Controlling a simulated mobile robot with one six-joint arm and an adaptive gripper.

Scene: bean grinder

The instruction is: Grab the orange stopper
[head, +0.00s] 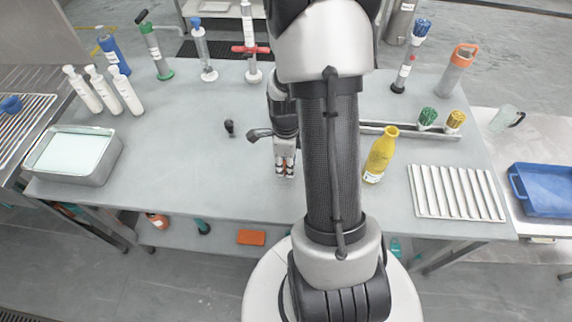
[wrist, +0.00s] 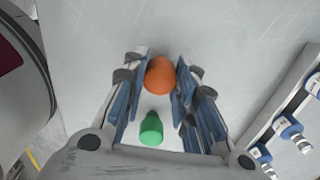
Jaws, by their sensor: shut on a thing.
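The orange stopper (wrist: 160,76) is a small rounded piece between the fingertips in the wrist view. My gripper (wrist: 160,84) is shut on it, with a blue-padded finger on each side. A green stopper (wrist: 151,130) shows between the fingers too, closer to the palm; I cannot tell whether it touches them. In the head view my gripper (head: 284,168) points down, low over the middle of the grey table (head: 200,170). The stoppers are too small there to make out clearly.
A yellow bottle (head: 381,155) and a white ribbed tray (head: 456,192) are to the right. A metal basin (head: 75,155) and white bottles (head: 104,89) are at left. Tall tools stand along the back. A small black object (head: 229,127) lies left of my gripper. The front left table is clear.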

